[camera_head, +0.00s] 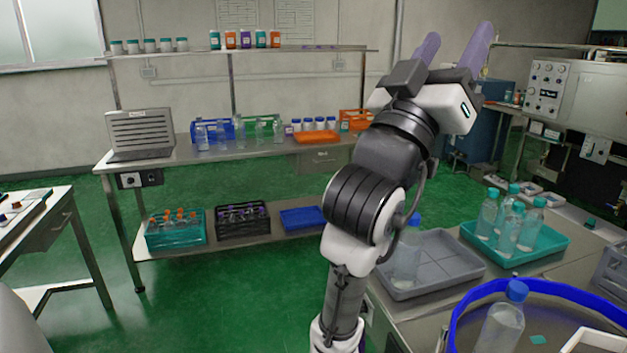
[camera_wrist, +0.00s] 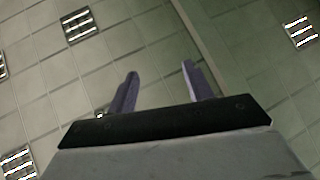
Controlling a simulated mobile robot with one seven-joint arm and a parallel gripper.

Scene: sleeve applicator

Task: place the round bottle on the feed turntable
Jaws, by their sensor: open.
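A round turntable with a blue rim (camera_head: 462,312) stands at the bottom right, cut off by the picture edge. A clear bottle with a blue cap (camera_head: 502,328) stands upright within its rim. Another clear bottle with a blue cap (camera_head: 406,262) stands in a grey tray (camera_head: 445,272) behind it, partly hidden by my arm. I cannot tell which of them the task means. My gripper (camera_head: 457,36) is raised high above the bench, pointing up, open and empty. In the wrist view its two purple fingers (camera_wrist: 160,72) are apart, with only the ceiling beyond.
A teal tray (camera_head: 558,248) with several teal-capped bottles sits right of the grey tray. A grey container (camera_head: 612,268) is at the right edge. A machine with knobs (camera_head: 550,88) stands behind. A back bench (camera_head: 245,152) holds racks and bottles. The green floor between is clear.

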